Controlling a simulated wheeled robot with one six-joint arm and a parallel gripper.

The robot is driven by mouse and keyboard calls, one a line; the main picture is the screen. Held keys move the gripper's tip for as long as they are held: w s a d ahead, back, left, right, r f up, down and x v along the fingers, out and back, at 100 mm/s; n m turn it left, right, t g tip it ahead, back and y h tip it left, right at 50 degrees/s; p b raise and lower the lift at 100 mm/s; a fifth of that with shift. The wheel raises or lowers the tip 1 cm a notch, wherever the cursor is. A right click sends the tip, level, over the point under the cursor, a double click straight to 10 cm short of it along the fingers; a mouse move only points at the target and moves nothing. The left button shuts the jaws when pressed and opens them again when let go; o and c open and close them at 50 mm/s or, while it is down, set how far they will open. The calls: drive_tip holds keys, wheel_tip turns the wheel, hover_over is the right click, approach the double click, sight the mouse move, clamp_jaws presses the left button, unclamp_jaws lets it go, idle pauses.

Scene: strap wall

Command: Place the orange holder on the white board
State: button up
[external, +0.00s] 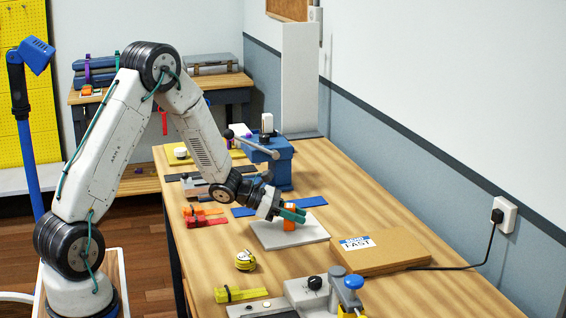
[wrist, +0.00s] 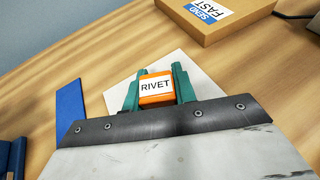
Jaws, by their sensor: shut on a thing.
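The orange holder (wrist: 157,99) carries a white label reading RIVET and sits between the green fingers of my gripper (wrist: 158,90) in the wrist view. My gripper is shut on it. In the external view the holder (external: 289,222) is in my gripper (external: 291,214) over the white board (external: 262,235), which lies flat on the workbench. The white board (wrist: 180,60) also shows behind the fingers in the wrist view. I cannot tell whether the holder's underside touches the board.
A cardboard box (external: 372,252) with a SEND FAST label lies right of the board. A blue strip (external: 290,206) lies behind it. A blue vise (external: 270,165) stands farther back.

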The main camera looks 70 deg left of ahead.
drive_tip(key=o, duration=1)
drive_tip(key=shift+f, duration=0.1)
drive_tip(key=shift+o, duration=0.2)
